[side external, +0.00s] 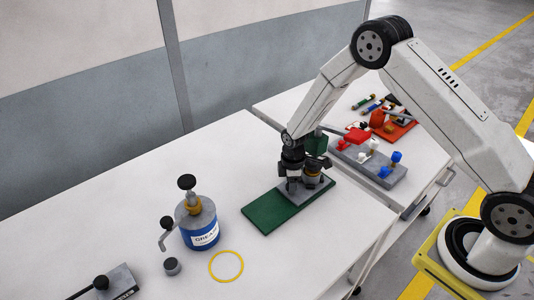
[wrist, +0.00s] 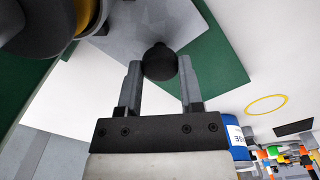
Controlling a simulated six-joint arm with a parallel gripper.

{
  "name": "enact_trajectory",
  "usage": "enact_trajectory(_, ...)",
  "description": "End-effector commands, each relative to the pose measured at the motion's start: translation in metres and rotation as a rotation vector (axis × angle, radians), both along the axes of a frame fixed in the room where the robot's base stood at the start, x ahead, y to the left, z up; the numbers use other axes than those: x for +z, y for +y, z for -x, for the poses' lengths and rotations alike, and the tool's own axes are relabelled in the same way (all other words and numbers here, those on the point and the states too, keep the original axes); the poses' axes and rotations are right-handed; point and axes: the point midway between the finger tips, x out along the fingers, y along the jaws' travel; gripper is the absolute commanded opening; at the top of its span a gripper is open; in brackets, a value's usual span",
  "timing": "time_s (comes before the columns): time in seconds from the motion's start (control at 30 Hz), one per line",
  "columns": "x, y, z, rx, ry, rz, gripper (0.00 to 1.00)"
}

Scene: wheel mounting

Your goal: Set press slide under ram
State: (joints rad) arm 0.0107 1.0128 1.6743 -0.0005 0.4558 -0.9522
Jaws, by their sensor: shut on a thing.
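The press has a green base plate (side external: 268,214) on the near table, with a green upright (side external: 316,143) at its far end. A grey slide plate (side external: 307,193) lies on the base near the upright; it also shows in the wrist view (wrist: 135,35). My gripper (side external: 291,184) points down over the slide. In the wrist view my gripper (wrist: 160,72) is shut on a black ball knob (wrist: 160,60) over the slide plate. A dark round part with a brass ring (wrist: 86,14) shows at the upper left, beside the knob; I cannot tell if it is the ram.
A blue grease can (side external: 200,232) with a pump stands left of the press. Near it are a yellow ring (side external: 226,266), a small grey cylinder (side external: 172,266) and a grey block with a lever (side external: 118,282). A grey fixture (side external: 368,165) with coloured parts stands on the far table.

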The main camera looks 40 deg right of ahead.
Motion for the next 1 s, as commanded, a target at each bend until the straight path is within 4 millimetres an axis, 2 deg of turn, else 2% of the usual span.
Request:
enact_trajectory(0.1, 0.0008, -0.0107, -0.0005, -0.002, -0.004, 0.0, 0.0)
enact_trajectory(0.4, 0.0008, -0.0142, -0.0004, 0.0, -0.003, 0.002, 0.0)
enact_trajectory(0.43, 0.0008, -0.0142, -0.0005, 0.001, -0.003, 0.002, 0.51)
enact_trajectory(0.53, 0.0007, -0.0138, -0.0005, 0.0, -0.003, 0.002, 0.82)
enact_trajectory(1.0, 0.0002, -0.0081, -0.0001, 0.001, -0.001, 0.0, 0.83)
